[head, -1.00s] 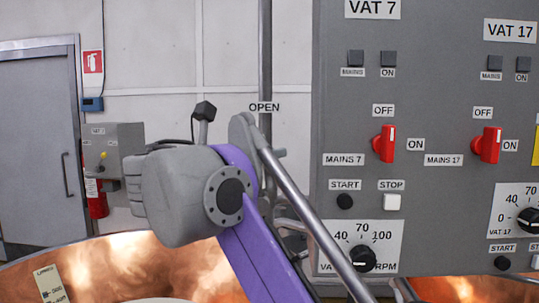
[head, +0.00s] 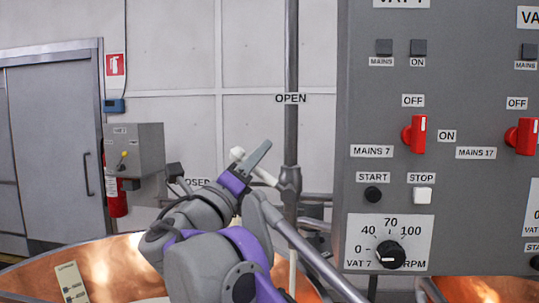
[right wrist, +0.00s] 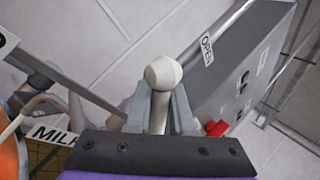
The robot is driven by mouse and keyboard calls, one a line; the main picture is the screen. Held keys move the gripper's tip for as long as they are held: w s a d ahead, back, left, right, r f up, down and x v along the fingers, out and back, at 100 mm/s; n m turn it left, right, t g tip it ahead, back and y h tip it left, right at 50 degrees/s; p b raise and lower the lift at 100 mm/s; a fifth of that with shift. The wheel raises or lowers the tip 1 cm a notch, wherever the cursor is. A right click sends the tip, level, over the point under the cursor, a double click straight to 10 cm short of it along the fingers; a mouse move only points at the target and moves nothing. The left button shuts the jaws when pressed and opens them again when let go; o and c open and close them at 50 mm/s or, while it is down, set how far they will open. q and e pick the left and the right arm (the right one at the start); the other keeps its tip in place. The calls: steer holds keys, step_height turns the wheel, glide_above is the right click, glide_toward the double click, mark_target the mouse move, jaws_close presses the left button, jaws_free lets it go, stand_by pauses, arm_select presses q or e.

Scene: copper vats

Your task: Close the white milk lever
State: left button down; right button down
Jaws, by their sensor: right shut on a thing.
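The white milk lever (head: 237,154) has a round white knob and a shaft running to a valve on the grey vertical pipe. It points up and left, between the OPEN label (head: 290,98) and the partly hidden CLOSED label (head: 198,182). My right gripper (head: 254,162) is at the lever, with one grey finger clearly visible in the head view. In the right wrist view, the lever's knob (right wrist: 163,74) stands between the two fingers of my right gripper (right wrist: 160,103), which are shut on the lever just below it. My left gripper is not in view.
The grey control panel (head: 460,95) with red switches (head: 415,134) stands close on the right. A copper vat (head: 110,265) lies below. A grey wall box (head: 135,150) and a door (head: 55,150) are further back at the left.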

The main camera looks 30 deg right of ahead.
steer(key=shift+w+a+f+n+t+y+b, duration=0.35)
steer(key=shift+f+n+t+y, duration=0.7)
steer(key=shift+n, duration=1.1)
steer(key=shift+w+a+f+n+t+y+b, duration=0.2)
steer(key=shift+a+f+n+t+y, duration=0.3)
steer(key=shift+n+t, duration=1.35)
steer(key=shift+w+a+f+n+t+y+b, duration=0.3)
steer(key=shift+f+n+t+y, duration=0.5)
steer(key=shift+n, duration=1.6)
steer(key=shift+f+t, duration=0.2)
steer(key=shift+t, duration=0.1)
steer(key=c, duration=1.1)
jaws_free()
steer(key=b+v, duration=0.1)
steer(key=v, duration=0.9)
steer(key=shift+s+a+f+b, duration=0.2)
steer(key=shift+s+f+b, duration=0.05)
steer(key=shift+b, duration=0.1)
